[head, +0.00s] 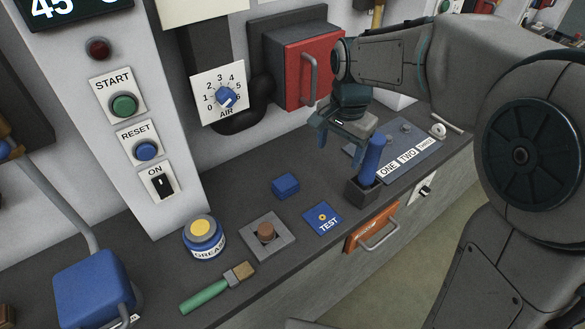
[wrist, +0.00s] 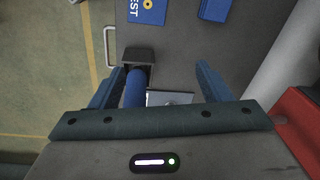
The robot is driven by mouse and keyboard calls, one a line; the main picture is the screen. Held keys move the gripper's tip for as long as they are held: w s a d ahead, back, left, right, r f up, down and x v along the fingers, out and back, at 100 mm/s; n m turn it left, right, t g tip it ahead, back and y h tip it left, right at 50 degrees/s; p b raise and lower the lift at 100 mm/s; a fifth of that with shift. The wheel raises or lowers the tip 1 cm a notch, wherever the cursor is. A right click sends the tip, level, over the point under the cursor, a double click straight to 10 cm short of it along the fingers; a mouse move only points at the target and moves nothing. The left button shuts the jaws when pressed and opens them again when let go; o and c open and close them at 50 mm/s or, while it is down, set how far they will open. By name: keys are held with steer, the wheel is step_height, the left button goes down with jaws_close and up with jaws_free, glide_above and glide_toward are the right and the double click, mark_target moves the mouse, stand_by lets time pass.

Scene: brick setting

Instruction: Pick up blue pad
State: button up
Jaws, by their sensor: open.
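A small blue block-like pad (head: 286,186) lies on the dark bench top, left of the flat blue TEST plate (head: 322,219). In the wrist view the pad (wrist: 215,9) is cut by the top edge, right of the TEST plate (wrist: 147,10). My gripper (head: 338,138) is open, above the bench, up and right of the pad in the head view. In the wrist view the open fingers (wrist: 160,67) point toward the bench, with the pad beyond their tips. Nothing is held.
A blue cylinder (head: 373,160) stands in a dark holder (head: 360,193) close by my gripper; it shows beside the left finger in the wrist view (wrist: 135,90). A red box (head: 300,75), grease jar (head: 204,237), brown-knobbed plate (head: 267,236) and brush (head: 217,288) are around.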

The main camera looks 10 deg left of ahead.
steer(key=w+a+f+m+g, duration=0.1)
steer(key=w+a+f, duration=0.1)
steer(key=a, duration=0.4)
steer(key=w+a+f+m, duration=0.1)
steer(key=a+f+m, duration=0.1)
steer(key=a, duration=0.5)
steer(key=p, duration=0.1)
glide_above(285, 182)
steer(key=f, duration=0.7)
steer(key=shift+w+f, duration=0.3)
steer(key=shift+f, duration=0.1)
steer(key=shift+s+f+p, duration=0.15)
steer(key=shift+f+p, duration=0.3)
steer(key=shift+f, duration=1.1)
steer(key=shift+s+f+p, duration=0.1)
steer(key=shift+f+p, duration=0.35)
steer(key=shift+f, duration=1.05)
steer(key=c, duration=1.1)
steer(key=shift+c, duration=0.2)
step_height(285, 182, up, 10)
steer(key=shift+r+b, duration=0.1)
steer(key=shift+b, duration=0.65)
steer(key=o, duration=0.5)
steer(key=c, duration=0.3)
steer(key=shift+d, duration=0.15)
